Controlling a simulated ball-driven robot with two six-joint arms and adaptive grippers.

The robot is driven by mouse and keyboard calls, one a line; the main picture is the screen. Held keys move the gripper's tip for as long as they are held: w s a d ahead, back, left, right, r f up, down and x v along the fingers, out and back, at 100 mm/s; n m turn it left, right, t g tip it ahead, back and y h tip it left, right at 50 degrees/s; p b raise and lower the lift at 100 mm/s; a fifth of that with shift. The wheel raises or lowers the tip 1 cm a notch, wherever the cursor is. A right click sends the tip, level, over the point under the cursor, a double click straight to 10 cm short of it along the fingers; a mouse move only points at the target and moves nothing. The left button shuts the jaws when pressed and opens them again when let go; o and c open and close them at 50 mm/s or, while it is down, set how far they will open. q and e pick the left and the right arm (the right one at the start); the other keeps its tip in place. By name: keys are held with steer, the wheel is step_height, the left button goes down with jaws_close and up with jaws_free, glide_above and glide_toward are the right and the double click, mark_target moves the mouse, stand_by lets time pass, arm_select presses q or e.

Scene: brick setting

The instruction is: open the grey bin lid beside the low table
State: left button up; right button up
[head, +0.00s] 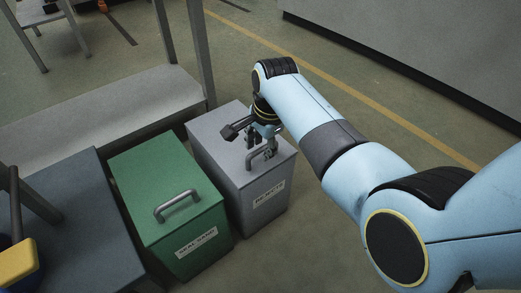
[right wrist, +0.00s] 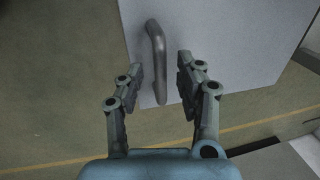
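The grey bin (head: 273,205) stands beside a green bin, with a white label on its front. Its lid (head: 215,135) looks shut, lying flat on top. A bar handle (right wrist: 157,55) is on the lid near the front edge; in the head view my gripper partly covers it. My right gripper (head: 262,146) is over the lid at the handle. In the right wrist view its two fingers (right wrist: 161,75) are apart, with the handle between them and a gap on each side. I cannot tell how far down the fingers reach. My left gripper is not in view.
The green bin (head: 160,180), with its own handle (head: 177,204), stands close on the left. The dark low table (head: 85,205) is left of it, with a yellow object (head: 18,260) at its edge. A grey shelf (head: 120,105) is behind the bins. Floor right of the grey bin is clear.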

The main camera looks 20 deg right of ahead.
jaws_close()
stand_by(0.3)
stand_by(0.3)
